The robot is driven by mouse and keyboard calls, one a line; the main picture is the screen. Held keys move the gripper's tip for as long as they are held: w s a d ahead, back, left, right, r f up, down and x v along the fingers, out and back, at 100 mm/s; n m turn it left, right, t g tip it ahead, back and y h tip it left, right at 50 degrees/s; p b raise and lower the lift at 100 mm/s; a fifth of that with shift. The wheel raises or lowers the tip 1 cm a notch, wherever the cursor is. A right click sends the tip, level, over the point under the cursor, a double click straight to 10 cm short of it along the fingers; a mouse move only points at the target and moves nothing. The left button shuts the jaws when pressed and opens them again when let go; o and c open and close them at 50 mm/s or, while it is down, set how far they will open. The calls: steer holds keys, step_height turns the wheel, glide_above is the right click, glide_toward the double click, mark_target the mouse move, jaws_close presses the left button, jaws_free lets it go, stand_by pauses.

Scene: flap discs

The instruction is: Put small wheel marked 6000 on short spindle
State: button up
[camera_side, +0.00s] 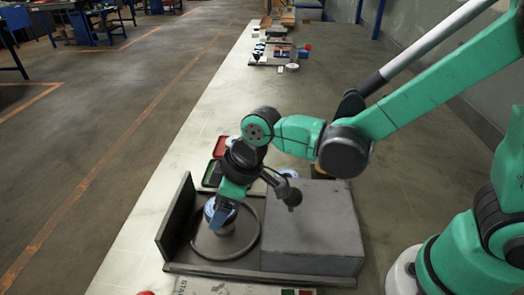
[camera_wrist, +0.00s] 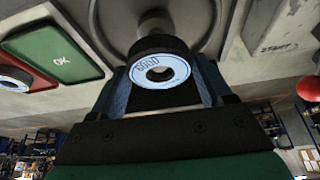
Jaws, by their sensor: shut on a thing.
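My gripper (camera_side: 222,212) is low over the round tray of the dark fixture (camera_side: 175,222) in the side view. In the wrist view its two blue fingers (camera_wrist: 162,82) are closed on a small black wheel (camera_wrist: 160,70). The wheel has a pale blue label with a centre hole; the marking looks like 6000. In the side view the wheel (camera_side: 216,222) shows as a pale disc at the fingertips. A grey round part (camera_wrist: 153,22), perhaps the spindle, shows just behind the wheel. I cannot tell whether they touch.
A big grey block (camera_side: 312,228) stands right of the round tray. A green tray marked OK (camera_wrist: 55,54) and a red tray (camera_side: 220,147) lie behind the fixture. Another wheel (camera_wrist: 12,78) shows at the wrist view's left edge. A START plate (camera_wrist: 285,25) lies at the front.

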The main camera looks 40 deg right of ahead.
steer(key=shift+f, duration=0.4)
steer(key=o, duration=1.3)
steer(key=shift+f, duration=0.1)
steer(key=shift+c, duration=0.2)
steer(key=shift+r, duration=3.8)
